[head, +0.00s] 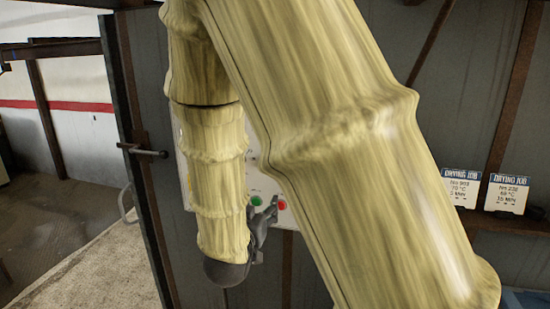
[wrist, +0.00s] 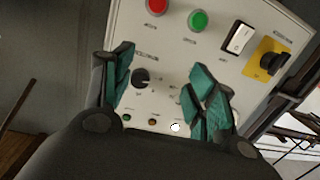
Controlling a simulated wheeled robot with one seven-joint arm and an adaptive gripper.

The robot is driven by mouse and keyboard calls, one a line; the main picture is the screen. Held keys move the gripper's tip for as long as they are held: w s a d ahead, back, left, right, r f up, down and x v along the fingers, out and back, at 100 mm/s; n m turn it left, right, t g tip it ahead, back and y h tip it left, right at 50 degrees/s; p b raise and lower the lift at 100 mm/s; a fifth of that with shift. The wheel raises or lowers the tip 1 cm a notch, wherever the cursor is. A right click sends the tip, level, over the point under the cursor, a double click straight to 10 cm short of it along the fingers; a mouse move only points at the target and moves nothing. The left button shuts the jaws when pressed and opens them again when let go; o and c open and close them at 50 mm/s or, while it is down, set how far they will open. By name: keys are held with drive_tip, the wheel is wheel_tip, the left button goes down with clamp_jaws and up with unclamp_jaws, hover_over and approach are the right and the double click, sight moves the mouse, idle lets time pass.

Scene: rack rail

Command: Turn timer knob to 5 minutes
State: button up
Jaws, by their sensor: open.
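The control panel (wrist: 182,52) is a light grey plate in the wrist view, seen tilted. A black round knob (wrist: 140,78) with a scale around it sits between the fingers, nearer the left one. Its label and pointer setting are too small to read, so I cannot tell for certain that it is the timer knob. My gripper (wrist: 165,60) is open, with teal-padded fingers on either side of the knob and nothing held. Contact with the panel cannot be judged. In the head view my gripper (head: 263,225) is before the panel, and my arm hides the knob.
The panel also carries a red button (wrist: 157,5), a green button (wrist: 198,20), a rocker switch (wrist: 238,38), a black rotary switch (wrist: 270,62) on yellow, and small lamps (wrist: 152,122). Two drying job cards (head: 461,187) (head: 507,194) stand at right. A door handle (head: 143,151) protrudes at left.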

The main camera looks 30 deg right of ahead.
wheel_tip(320, 180, up, 6)
drive_tip(key=m+h, duration=0.1)
drive_tip(key=s+p+x, duration=0.1)
drive_tip(key=p+x, duration=0.4)
drive_tip(key=x, duration=0.5)
drive_tip(key=shift+w+d+r+h+p, duration=0.2)
drive_tip(key=shift+w+d+h+p, duration=0.15)
drive_tip(key=shift+d, duration=0.35)
drive_tip(key=c, duration=1)
drive_tip(key=shift+c, duration=0.2)
